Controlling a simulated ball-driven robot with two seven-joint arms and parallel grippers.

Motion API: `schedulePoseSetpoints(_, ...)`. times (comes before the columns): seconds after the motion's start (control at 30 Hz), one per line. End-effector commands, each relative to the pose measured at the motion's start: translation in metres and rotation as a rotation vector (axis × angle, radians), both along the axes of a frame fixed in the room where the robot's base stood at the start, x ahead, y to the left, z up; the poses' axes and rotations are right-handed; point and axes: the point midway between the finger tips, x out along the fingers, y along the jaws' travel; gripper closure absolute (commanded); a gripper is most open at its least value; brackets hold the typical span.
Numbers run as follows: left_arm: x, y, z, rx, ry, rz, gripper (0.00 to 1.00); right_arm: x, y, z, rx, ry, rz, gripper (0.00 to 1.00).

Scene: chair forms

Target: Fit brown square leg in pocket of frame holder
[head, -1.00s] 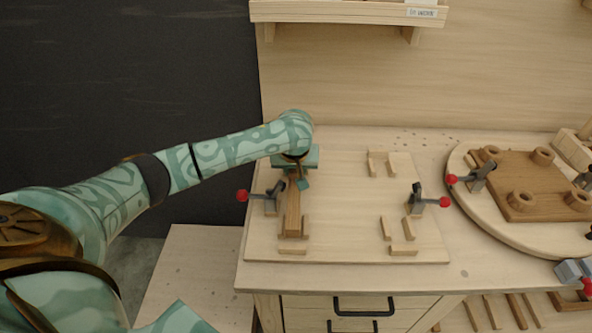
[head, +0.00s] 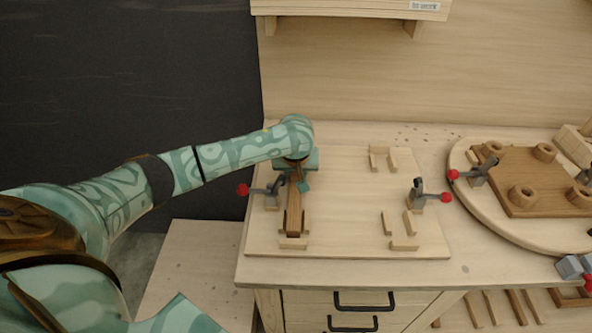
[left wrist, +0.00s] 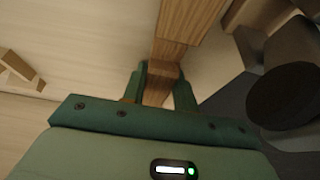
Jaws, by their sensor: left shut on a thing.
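The brown square leg (head: 294,212) lies lengthwise toward me on the left side of the pale frame holder (head: 345,220). My left gripper (head: 299,181) is shut on the leg near its far end, and the leg also shows between the fingers (left wrist: 162,88) in the left wrist view, as a brown bar (left wrist: 174,35). The leg's near end appears between the side blocks of the left pocket, close to the stop block (head: 293,243). I cannot tell whether it is fully down. My right gripper is out of view.
A red-tipped clamp (head: 262,193) stands just left of the leg, and another (head: 428,197) on the holder's right side. Small pale blocks (head: 403,245) form other pockets. A round board (head: 470,215) with a brown panel (head: 535,180) is at right. The holder's middle is clear.

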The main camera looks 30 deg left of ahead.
Motion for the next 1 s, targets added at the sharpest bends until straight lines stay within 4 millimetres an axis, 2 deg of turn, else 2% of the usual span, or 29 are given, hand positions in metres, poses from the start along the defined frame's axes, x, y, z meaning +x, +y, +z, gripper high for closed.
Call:
schedulePoseSetpoints(0.37, 0.0, 0.0, -0.005, 0.0, 0.0, 0.0, 0.99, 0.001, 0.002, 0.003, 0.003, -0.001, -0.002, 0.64)
schedulePoseSetpoints(0.4, 0.0, 0.0, -0.005, 0.001, -0.001, 0.0, 0.6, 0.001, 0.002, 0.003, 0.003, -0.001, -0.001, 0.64)
schedulePoseSetpoints(0.47, 0.0, 0.0, -0.005, 0.0, 0.0, 0.0, 0.46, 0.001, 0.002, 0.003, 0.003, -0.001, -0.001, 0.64)
schedulePoseSetpoints(0.77, -0.001, 0.0, -0.003, 0.0, 0.0, 0.0, 0.46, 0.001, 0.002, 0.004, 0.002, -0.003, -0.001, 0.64)
schedulePoseSetpoints(0.87, -0.003, -0.002, 0.007, -0.002, -0.001, -0.001, 0.46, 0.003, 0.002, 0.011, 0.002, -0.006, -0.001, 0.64)
schedulePoseSetpoints(1.0, -0.012, -0.008, 0.038, 0.0, -0.004, -0.002, 0.46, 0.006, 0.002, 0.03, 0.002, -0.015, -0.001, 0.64)
